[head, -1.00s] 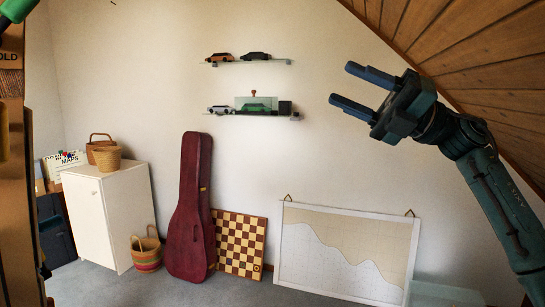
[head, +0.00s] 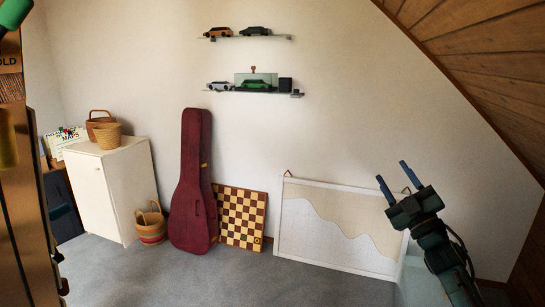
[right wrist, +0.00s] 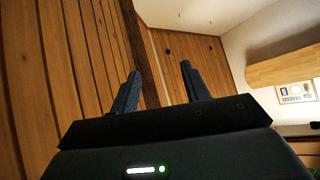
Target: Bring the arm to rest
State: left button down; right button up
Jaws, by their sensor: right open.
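My right gripper (head: 395,179) is at the right of the head view, in front of the framed chart board's upper right corner as seen from the head. Its two blue-grey fingers are apart and point up and slightly left, with nothing between them. In the right wrist view the same fingers (right wrist: 157,88) stand apart and empty, with wooden planking behind them. My left gripper is not clearly in view.
A framed board (head: 340,262), a chessboard (head: 241,216) and a dark red guitar case (head: 192,185) lean on the wall. A white cabinet (head: 120,195) holds baskets. Shelves (head: 230,90) carry model cars. A sloping wooden ceiling (head: 490,75) is at upper right. Grey carpet is open in front.

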jog(key=w+d+f+m+g+h, duration=0.45)
jog(key=d+f+m+h, duration=0.35)
jog(key=f+m+h, duration=0.25)
jog(key=s+a+f+g+y, duration=0.1)
jog(key=s+a+f+g, duration=0.1)
jog(key=s+a+f, duration=0.35)
jog(key=s+a+f+g+y, duration=0.25)
jog(key=s+f, duration=0.35)
jog(key=f, duration=0.4)
pick_arm(q)
jog(key=f, duration=0.2)
jog(key=a+f, duration=0.1)
jog(key=shift+s+a+f+g+y, duration=0.1)
jog(key=shift+s+f+g+y, duration=0.05)
jog(key=shift+s+g+y, duration=0.2)
pick_arm(e)
jog(key=s+a+f+g, duration=0.1)
jog(key=s+a+f, duration=0.3)
jog(key=s, duration=0.5)
jog(key=s+a+f+g+y, duration=0.1)
jog(key=s+a+f, duration=0.2)
jog(key=s, duration=0.7)
jog(key=s+a+f+g+y, duration=0.1)
jog(key=s+a+f, duration=0.3)
jog(key=s, duration=0.6)
jog(key=a, duration=0.2)
jog(key=shift+a+f, duration=0.3)
jog(key=shift+a, duration=0.1)
jog(key=shift+m, duration=0.25)
